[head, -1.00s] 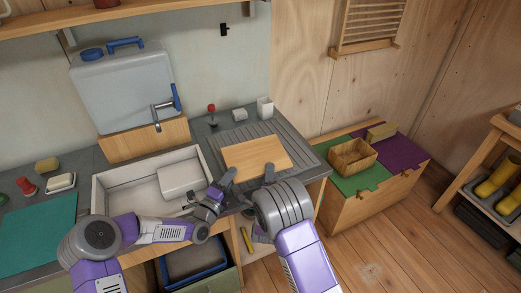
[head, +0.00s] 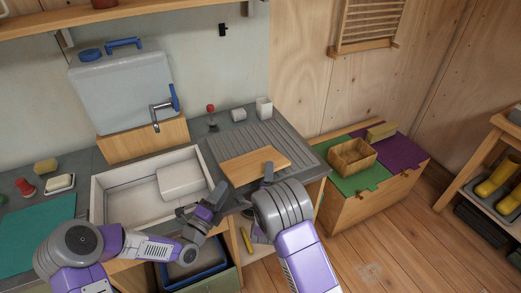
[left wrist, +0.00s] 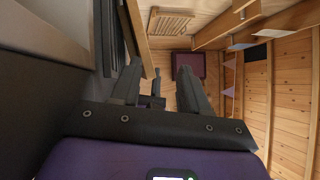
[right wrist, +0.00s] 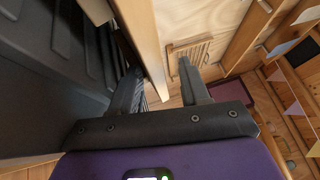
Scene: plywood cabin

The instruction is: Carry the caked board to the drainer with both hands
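The wooden board (head: 254,164) is at the grooved grey drainer (head: 275,140), over its front part, with plain wood upward. I cannot make out caking, or whether it lies fully flat. My right gripper (head: 267,174) is at the board's front edge. In the right wrist view the board (right wrist: 146,50) is between the open fingers (right wrist: 158,85), near the left finger with a gap to the right one. My left gripper (head: 217,197) is off the board, left of its near corner. The left wrist view shows its fingers (left wrist: 158,88) apart and empty.
A white sink (head: 110,199) with a pale block in it is left of the drainer. A white cup (head: 264,107) and a red-knobbed tool (head: 211,117) stand behind the drainer. A low chest (head: 365,190) with a wooden basket is at right.

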